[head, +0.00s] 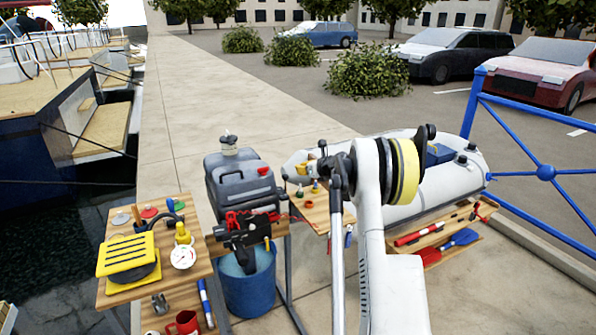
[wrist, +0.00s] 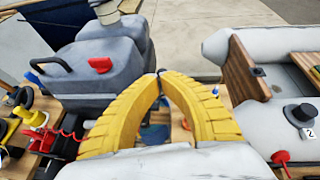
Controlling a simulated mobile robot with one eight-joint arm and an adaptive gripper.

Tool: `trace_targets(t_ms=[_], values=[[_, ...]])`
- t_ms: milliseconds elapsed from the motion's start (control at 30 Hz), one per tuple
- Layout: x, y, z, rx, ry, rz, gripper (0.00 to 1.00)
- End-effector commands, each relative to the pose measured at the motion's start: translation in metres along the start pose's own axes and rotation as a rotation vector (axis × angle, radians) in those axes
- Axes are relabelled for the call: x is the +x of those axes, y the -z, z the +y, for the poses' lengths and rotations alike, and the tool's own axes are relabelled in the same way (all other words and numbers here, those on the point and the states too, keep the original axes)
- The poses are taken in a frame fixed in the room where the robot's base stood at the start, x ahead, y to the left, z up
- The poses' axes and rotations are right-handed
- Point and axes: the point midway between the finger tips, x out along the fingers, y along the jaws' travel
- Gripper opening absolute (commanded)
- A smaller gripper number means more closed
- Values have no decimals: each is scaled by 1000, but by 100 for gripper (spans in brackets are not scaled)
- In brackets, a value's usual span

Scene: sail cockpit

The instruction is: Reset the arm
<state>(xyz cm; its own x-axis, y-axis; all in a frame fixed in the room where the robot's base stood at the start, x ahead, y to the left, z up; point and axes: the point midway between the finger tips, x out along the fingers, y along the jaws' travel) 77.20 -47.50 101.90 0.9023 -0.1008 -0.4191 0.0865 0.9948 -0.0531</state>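My arm (head: 385,240) rises in the head view, white with a yellow band, bent over the right side of the worktop. My gripper (wrist: 161,74) shows in the wrist view as two curved yellow ribbed fingers whose tips meet, with a gap below the tips. Nothing is visible between the fingers.
A wooden worktop (head: 118,292) holds a yellow foot pump (head: 128,255) and a gauge (head: 183,257). A low shelf (head: 440,238) with paddles is at right. A blue railing (head: 520,150) stands beyond the boat. The pavement (head: 215,100) behind is clear.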

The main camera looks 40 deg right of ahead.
Motion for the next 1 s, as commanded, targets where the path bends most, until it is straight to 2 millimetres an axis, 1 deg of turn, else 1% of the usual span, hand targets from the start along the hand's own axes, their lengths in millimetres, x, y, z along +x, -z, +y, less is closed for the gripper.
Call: trace_targets(t_ms=[133,633,700,767,867,900,967,1000], values=[[-4,-2,0,0,0,0,0],[-4,-2,0,1,1,-1,0],[-5,-8,3,12,0,-11,0],[-8,-22,10,41,1,-36,0],[-21,-67,33,149,2,-121,0],[-30,-92,45,217,2,-168,0],[-49,-132,66,346,0,-248,0],[-65,-159,82,448,-2,-304,0]])
